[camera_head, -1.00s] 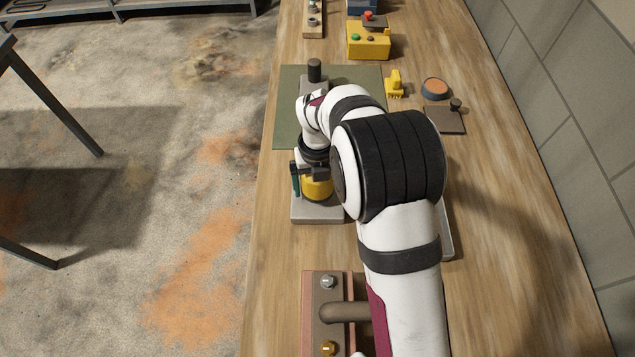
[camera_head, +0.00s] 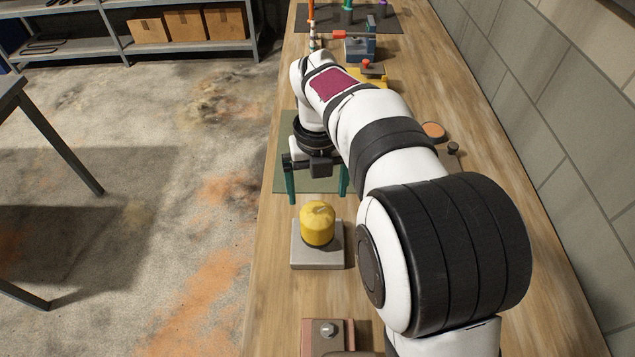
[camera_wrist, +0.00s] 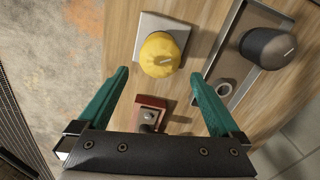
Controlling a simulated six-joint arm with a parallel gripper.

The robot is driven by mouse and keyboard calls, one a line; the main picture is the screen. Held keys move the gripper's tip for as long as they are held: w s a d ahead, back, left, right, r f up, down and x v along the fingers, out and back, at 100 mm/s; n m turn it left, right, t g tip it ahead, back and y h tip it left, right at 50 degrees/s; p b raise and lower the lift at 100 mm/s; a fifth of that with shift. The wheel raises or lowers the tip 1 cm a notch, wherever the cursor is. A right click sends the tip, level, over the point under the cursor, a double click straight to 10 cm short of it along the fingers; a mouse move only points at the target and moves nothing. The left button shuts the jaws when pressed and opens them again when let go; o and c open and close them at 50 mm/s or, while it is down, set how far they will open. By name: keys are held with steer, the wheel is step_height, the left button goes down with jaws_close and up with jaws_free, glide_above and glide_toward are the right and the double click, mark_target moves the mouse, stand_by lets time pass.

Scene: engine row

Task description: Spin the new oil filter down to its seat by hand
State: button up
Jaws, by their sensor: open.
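The yellow oil filter (camera_head: 317,223) stands upright on a square grey block (camera_head: 318,260) on the bench. In the wrist view the filter (camera_wrist: 160,54) shows from above, with a pale line on its top, and the grey block (camera_wrist: 183,24) lies under it. My gripper (camera_head: 318,200) is above and just beyond the filter in the head view, apart from it. In the wrist view its two green fingers (camera_wrist: 166,90) are spread wide with nothing between them. The joint between filter and block is hard to see.
A dark canister (camera_wrist: 268,47) stands in a grey tray (camera_wrist: 222,60) beside the filter. A reddish block with a bolt (camera_head: 329,330) sits nearer on the bench. A green mat (camera_head: 285,150) lies beyond, and a yellow box (camera_head: 372,78) stands farther back. My arm covers much of the bench's middle.

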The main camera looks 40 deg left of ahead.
mark_target(316, 223)
steer(key=shift+r, duration=0.45)
steer(key=shift+r+n, duration=0.25)
steer(key=shift+n, duration=0.45)
steer(key=n, duration=0.3)
steer(key=shift+w+d+r+n, duration=0.2)
steer(key=shift+r+n, duration=0.1)
steer(key=shift+r, duration=0.05)
steer(key=f+n, duration=0.3)
steer(key=f, duration=0.1)
steer(key=f+n, duration=0.4)
steer(key=f, duration=0.1)
steer(key=f+n+g+y, duration=0.1)
steer(key=f+n, duration=0.3)
steer(key=shift+s+a+f, duration=0.3)
steer(key=shift+s+f, duration=0.05)
steer(key=shift+f, duration=0.05)
steer(key=shift+c, duration=0.3)
